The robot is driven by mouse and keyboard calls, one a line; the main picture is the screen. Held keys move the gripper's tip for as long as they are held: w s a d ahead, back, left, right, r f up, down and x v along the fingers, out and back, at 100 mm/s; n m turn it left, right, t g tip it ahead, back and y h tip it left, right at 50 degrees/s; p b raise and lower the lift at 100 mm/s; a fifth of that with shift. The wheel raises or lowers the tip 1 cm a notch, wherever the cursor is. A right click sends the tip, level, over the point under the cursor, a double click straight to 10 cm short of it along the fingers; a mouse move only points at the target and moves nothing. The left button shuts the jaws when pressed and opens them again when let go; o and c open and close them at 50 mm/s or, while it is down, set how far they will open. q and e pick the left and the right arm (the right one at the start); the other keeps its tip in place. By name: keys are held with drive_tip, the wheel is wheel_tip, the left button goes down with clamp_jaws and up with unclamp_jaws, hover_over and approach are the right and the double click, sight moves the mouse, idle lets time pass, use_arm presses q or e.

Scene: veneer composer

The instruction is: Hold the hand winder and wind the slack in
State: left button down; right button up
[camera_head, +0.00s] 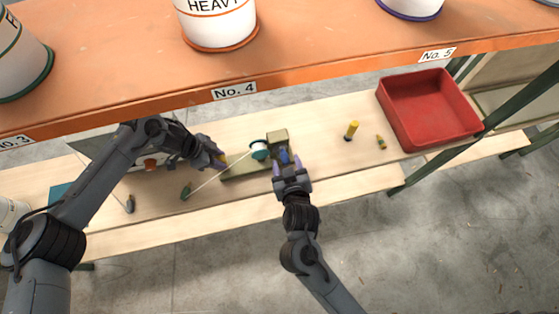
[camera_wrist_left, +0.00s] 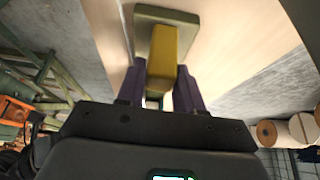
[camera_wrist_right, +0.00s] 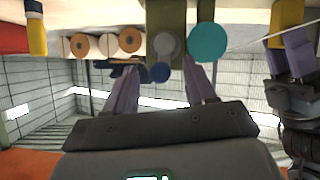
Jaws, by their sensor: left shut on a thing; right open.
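The hand winder has an olive base (camera_head: 245,172), a teal spool (camera_head: 259,150) and a tan block (camera_head: 278,136). Its yellow grip (camera_wrist_left: 170,58) stands between the purple fingers of my left gripper (camera_wrist_left: 162,90), which is shut on it. My right gripper (camera_head: 286,166) is open at the winder's front. In the right wrist view, a blue knob (camera_wrist_right: 160,72) and grey disc (camera_wrist_right: 166,45) show between its spread fingers, beside the teal spool (camera_wrist_right: 207,42).
A red tray (camera_head: 430,108) stands at the right. Two small yellow items (camera_head: 351,130) (camera_head: 381,142) are between it and the winder. An orange shelf (camera_head: 150,60) with pots overhangs the back. A small dark tool (camera_head: 130,204) lies at the left.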

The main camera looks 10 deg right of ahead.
use_arm(q)
drive_tip(key=shift+s+d, duration=0.1)
use_arm(e)
drive_tip(key=shift+s, duration=2.9)
use_arm(q)
drive_tip(key=c, duration=0.6)
unclamp_jaws()
drive_tip(key=shift+c, duration=0.2)
drive_tip(key=shift+r, duration=0.1)
